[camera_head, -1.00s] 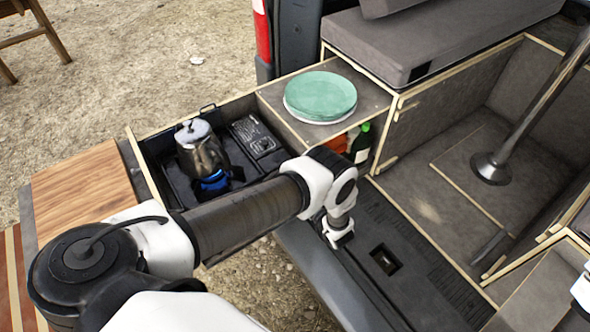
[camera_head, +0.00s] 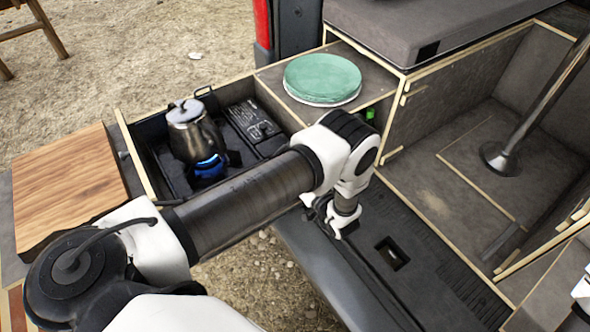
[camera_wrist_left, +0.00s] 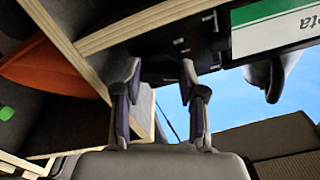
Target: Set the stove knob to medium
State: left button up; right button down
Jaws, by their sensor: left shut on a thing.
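The dark stove (camera_head: 252,125) sits in a pulled-out wooden drawer, with a metal pot (camera_head: 194,138) on it and a blue flame (camera_head: 208,168) below the pot. My left arm crosses in front of the stove and hides its front side. My left gripper (camera_wrist_left: 160,72) shows in the left wrist view, its two fingers apart and closed on a small dark part at the dark stove front. I take this part to be the stove knob, but its shape and pointer are hidden between the fingertips. My right gripper is out of view.
A green plate stack (camera_head: 322,78) stands on the counter right of the stove. A wooden board (camera_head: 70,185) lies at the left. A metal post (camera_head: 500,158) rises from the van floor. In the left wrist view, a white and green label (camera_wrist_left: 275,28) is upside down.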

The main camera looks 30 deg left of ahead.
pick_arm(q)
jog(key=shift+r, duration=0.1)
dwell(0.3)
jog(key=o, duration=1.1)
jog(key=shift+o, duration=0.2)
jog(key=shift+r, duration=0.1)
notch_tip(320, 180, up, 10)
jog(key=shift+d, duration=0.1)
